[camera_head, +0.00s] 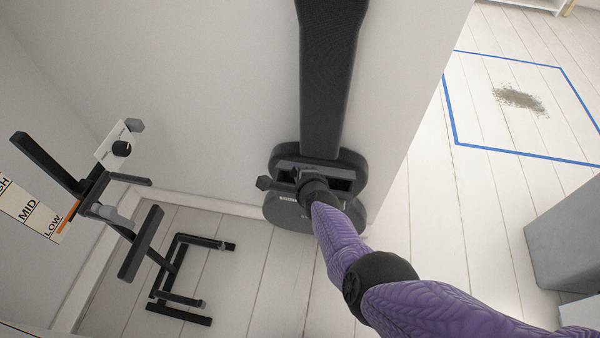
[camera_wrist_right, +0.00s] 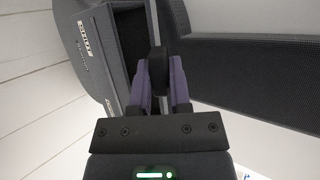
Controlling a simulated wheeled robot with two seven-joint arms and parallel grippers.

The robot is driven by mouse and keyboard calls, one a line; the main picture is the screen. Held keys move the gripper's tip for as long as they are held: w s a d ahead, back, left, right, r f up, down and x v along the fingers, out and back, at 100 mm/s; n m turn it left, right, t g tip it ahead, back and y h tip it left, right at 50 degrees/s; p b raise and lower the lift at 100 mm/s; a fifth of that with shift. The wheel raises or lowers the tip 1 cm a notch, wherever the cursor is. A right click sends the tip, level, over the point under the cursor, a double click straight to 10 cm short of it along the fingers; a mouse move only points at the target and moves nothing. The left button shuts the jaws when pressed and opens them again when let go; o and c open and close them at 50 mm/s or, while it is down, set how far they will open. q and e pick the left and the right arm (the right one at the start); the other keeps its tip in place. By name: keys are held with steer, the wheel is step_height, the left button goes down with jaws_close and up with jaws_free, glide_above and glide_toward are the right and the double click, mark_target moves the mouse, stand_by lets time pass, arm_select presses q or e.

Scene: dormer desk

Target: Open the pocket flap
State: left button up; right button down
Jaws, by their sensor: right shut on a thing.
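A dark grey rounded pocket-like unit (camera_head: 345,163) sits against the white wall, with a long black textured panel (camera_head: 330,80) running up from it. In the right wrist view the unit's rim carries white lettering that seems to read "SHUT" (camera_wrist_right: 84,40), beside a dark opening (camera_wrist_right: 130,38). My right gripper (camera_wrist_right: 161,88) has its purple fingers closed on a black rounded tab (camera_wrist_right: 158,66) at this opening. In the head view my own arm and wrist cover the fingertips. I cannot tell how far the flap stands open. My left gripper is not in view.
A grey box (camera_head: 570,225) stands at the right. A blue-taped rectangle (camera_head: 520,152) with a grey speckled patch marks the open plank floor.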

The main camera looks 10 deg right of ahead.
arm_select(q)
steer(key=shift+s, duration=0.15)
arm_select(e)
steer(key=c, duration=0.6)
jaws_free()
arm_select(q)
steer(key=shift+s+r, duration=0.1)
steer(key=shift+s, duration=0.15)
arm_select(e)
steer(key=shift+o, duration=0.2)
arm_select(q)
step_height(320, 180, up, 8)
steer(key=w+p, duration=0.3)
steer(key=p, duration=0.5)
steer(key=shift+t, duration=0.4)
arm_select(e)
steer(key=v, duration=1)
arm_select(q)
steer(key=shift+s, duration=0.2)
arm_select(e)
steer(key=shift+f, duration=0.15)
